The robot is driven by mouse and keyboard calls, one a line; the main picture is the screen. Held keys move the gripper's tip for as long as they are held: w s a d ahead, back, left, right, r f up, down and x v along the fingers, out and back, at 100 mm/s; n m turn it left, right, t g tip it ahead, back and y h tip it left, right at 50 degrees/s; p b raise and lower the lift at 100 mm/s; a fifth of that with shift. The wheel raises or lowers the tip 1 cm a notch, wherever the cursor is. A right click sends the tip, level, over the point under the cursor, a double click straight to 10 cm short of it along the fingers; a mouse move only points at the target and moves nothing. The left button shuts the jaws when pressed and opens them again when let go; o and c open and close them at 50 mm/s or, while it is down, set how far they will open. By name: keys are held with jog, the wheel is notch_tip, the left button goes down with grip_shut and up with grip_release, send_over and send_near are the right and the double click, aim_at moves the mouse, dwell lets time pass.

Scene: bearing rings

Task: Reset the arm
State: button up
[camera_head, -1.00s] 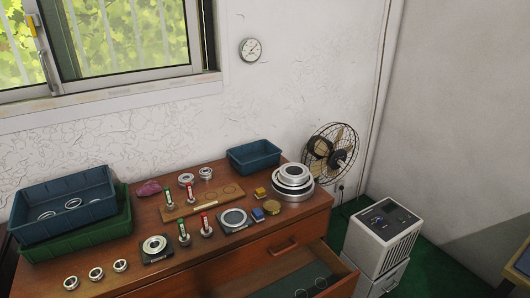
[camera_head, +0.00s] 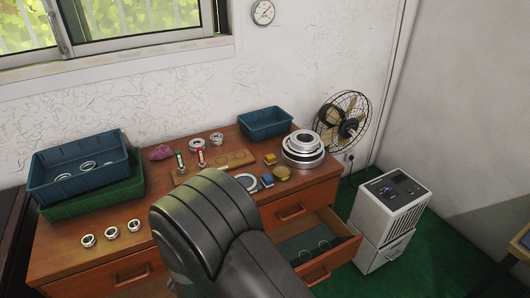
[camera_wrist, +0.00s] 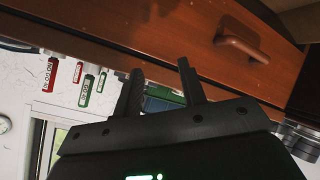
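My gripper (camera_wrist: 160,70) shows in the wrist view with its two dark fingers apart and nothing between them. It faces the front of the wooden dresser (camera_wrist: 140,45), with a drawer handle (camera_wrist: 243,42) at upper right. In the head view my dark arm rises across the lower middle, in front of the dresser (camera_head: 60,235). The gripper itself cannot be made out there. The arm hides part of the dresser top.
Stacked blue (camera_head: 85,182) and green (camera_head: 95,205) bins, several bearing rings (camera_head: 111,233) and a small blue bin (camera_head: 265,123) stand on the dresser. A lower drawer (camera_head: 335,240) is open at right. A fan (camera_head: 343,118) and white cabinet (camera_head: 385,210) stand beyond it.

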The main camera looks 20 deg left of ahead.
jog(key=w+d+r+m+h, duration=0.1)
jog(key=w+d+r+m, duration=0.2)
jog(key=w+d+r, duration=0.45)
jog(key=w+d+r+m+h, duration=0.1)
jog(key=w+d+r+m, duration=0.2)
jog(key=d+r, duration=0.65)
jog(key=w+d+r+m+h, duration=0.2)
jog(key=w+d+r+m, duration=0.1)
jog(key=d+r, duration=0.65)
jog(key=s+d+r+m+g+h, duration=0.1)
jog(key=s+d+r+m, duration=0.15)
jog(key=d, duration=0.65)
jog(key=s+d+r+m+h, duration=0.15)
jog(key=s+d, duration=0.25)
jog(key=d, duration=0.5)
jog(key=s+d+r+m+g+h, duration=0.1)
jog(key=s+d+m, duration=0.3)
jog(key=s+d, duration=0.6)
jog(key=shift+s+r+h, duration=0.35)
jog(key=shift+r+h, duration=0.3)
jog(key=shift+r, duration=0.25)
